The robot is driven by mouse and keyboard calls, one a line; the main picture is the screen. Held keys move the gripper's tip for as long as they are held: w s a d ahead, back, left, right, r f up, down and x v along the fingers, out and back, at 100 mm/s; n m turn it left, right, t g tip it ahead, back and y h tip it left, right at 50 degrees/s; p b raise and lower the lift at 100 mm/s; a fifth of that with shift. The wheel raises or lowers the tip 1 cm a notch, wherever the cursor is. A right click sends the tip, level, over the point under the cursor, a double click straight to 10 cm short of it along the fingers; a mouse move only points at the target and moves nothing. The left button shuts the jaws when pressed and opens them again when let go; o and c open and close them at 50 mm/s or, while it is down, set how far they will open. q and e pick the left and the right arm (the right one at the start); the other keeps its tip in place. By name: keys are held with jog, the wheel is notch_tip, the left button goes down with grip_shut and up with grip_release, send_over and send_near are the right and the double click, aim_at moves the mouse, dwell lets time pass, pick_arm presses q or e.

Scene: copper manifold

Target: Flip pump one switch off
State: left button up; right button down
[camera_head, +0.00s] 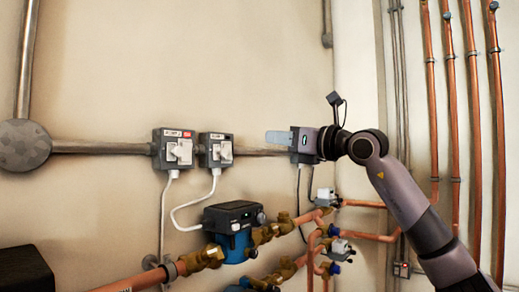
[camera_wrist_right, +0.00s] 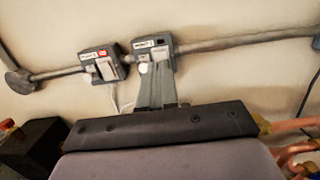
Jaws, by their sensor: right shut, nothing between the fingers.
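Two grey switch boxes sit side by side on the wall conduit. The left switch box (camera_head: 173,148) has a red mark and a pale lever; it also shows in the right wrist view (camera_wrist_right: 98,67). The right switch box (camera_head: 215,150) has a pale lever and also shows in the wrist view (camera_wrist_right: 153,47). Their labels are too small to read. My right gripper (camera_head: 270,138) is shut and empty, pointing left, to the right of both boxes. In the wrist view its fingers (camera_wrist_right: 158,80) overlap the lower part of the right box; contact cannot be told. My left gripper is out of view.
A blue and black pump (camera_head: 233,230) with brass fittings and copper pipes stands below the boxes. White cables hang from both boxes. A round junction box (camera_head: 24,145) is at left, a black box (camera_head: 24,271) at lower left. Vertical copper pipes (camera_head: 452,95) run at right.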

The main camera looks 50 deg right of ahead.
jog(key=shift+s+r, duration=0.2)
jog(key=shift+s, duration=1)
